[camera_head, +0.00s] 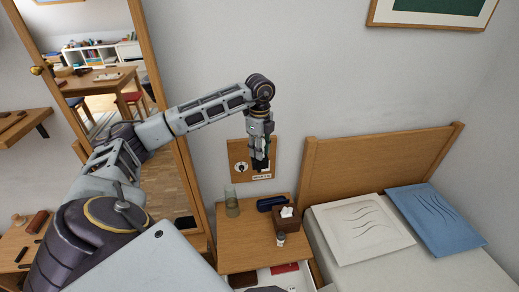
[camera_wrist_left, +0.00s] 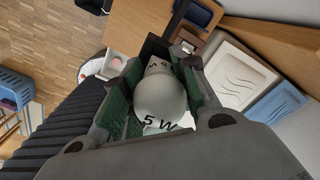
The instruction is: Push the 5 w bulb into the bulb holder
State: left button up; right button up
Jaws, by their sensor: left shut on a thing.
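My left gripper (camera_head: 260,163) is in front of a wooden board (camera_head: 235,152) on the wall, above the nightstand, and points down. In the left wrist view the gripper (camera_wrist_left: 158,88) is shut on a white bulb (camera_wrist_left: 160,100) marked "5 W", held between its green-lined fingers. The bulb's round end faces the wrist camera. In the head view the bulb cannot be made out. A small round white fitting (camera_head: 241,168) and a label strip (camera_head: 262,177) show on the board. I cannot tell which part is the bulb holder; the gripper covers part of the board. My right gripper is not in view.
Below is a nightstand (camera_head: 235,250) with a glass (camera_head: 232,200), a dark blue case (camera_head: 271,203), a tissue box (camera_head: 287,220) and a small bottle (camera_head: 280,239). Its drawer (camera_head: 308,278) is open. A bed headboard (camera_head: 380,155) stands right, a mirror frame (camera_head: 190,180) left.

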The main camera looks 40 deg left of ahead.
pick_arm(q)
jog(key=shift+f, duration=0.45)
dwell(1.2)
jog(key=shift+s+d+f+b, duration=0.15)
jog(key=shift+f+b, duration=0.15)
jog(key=shift+f, duration=0.05)
jog(key=shift+s+d+f+b, duration=0.15)
jog(key=shift+f+b, duration=0.1)
jog(key=shift+f, duration=0.1)
dwell(0.6)
jog(key=o, duration=0.9)
jog(key=shift+c, duration=0.2)
jog(key=shift+o, duration=0.4)
jog(key=shift+w+a+f, duration=0.15)
jog(key=shift+w, duration=0.05)
jog(key=shift+w+r, duration=0.1)
jog(key=shift+r, duration=0.8)
jog(key=shift+a+r, duration=0.1)
jog(key=shift+r, duration=5.25)
